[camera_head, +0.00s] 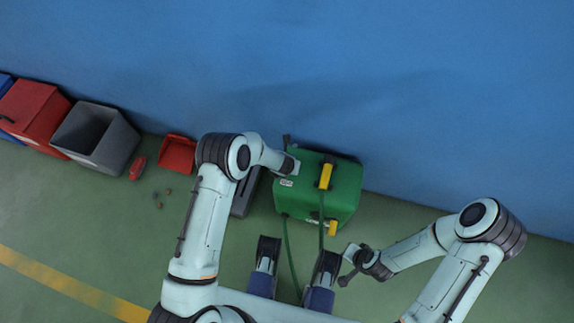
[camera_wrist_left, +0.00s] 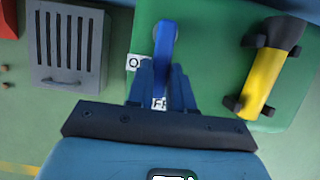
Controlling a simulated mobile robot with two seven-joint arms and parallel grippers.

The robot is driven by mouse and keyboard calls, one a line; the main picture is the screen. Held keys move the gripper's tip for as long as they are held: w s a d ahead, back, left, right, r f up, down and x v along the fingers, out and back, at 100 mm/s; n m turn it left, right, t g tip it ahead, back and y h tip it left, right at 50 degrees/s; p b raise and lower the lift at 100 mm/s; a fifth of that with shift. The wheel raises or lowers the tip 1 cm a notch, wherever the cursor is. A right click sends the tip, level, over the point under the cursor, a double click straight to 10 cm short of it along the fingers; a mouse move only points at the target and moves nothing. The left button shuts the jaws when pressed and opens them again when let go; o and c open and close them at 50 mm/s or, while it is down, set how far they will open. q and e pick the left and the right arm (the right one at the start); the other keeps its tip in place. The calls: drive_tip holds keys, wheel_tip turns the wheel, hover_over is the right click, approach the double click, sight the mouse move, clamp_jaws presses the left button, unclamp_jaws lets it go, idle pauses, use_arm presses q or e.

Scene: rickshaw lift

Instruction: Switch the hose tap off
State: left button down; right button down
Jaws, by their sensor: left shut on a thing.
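The tap's blue lever (camera_wrist_left: 165,42) is on the green hose box (camera_wrist_left: 215,22), in the left wrist view. My left gripper (camera_wrist_left: 163,68) is shut on the lever, with a finger on each side. The lever runs from its round pivot down toward a label (camera_wrist_left: 159,103) reading "FF", partly hidden by the fingers. Another label (camera_wrist_left: 133,62) showing "O" is left of the lever. In the head view the green box (camera_head: 345,205) stands against the wall, and my left gripper hides the lever. My right gripper (camera_head: 346,279) is low and right of the box; its jaws are too small to read.
A yellow and black nozzle (camera_wrist_left: 262,78) sits on the box right of the lever. Green hose (camera_head: 289,255) hangs in front. A slotted grey box (camera_wrist_left: 70,48) stands at left. A red dustpan (camera_head: 177,154) and grey bin (camera_head: 118,137) are farther left.

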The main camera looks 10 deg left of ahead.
idle(0.3)
use_arm(q)
drive_tip(key=c, duration=1)
unclamp_jaws()
drive_tip(key=p+v, duration=0.3)
drive_tip(key=v, duration=1)
use_arm(e)
drive_tip(key=s+a+r+g, duration=0.1)
drive_tip(key=s+a+r, duration=0.1)
drive_tip(key=s+r, duration=0.2)
drive_tip(key=shift+s+a+g+y, duration=0.25)
drive_tip(key=shift+s+g+y, duration=0.15)
drive_tip(key=shift+s, duration=0.15)
use_arm(q)
drive_tip(key=shift+s+r, duration=0.1)
drive_tip(key=shift+s, duration=0.05)
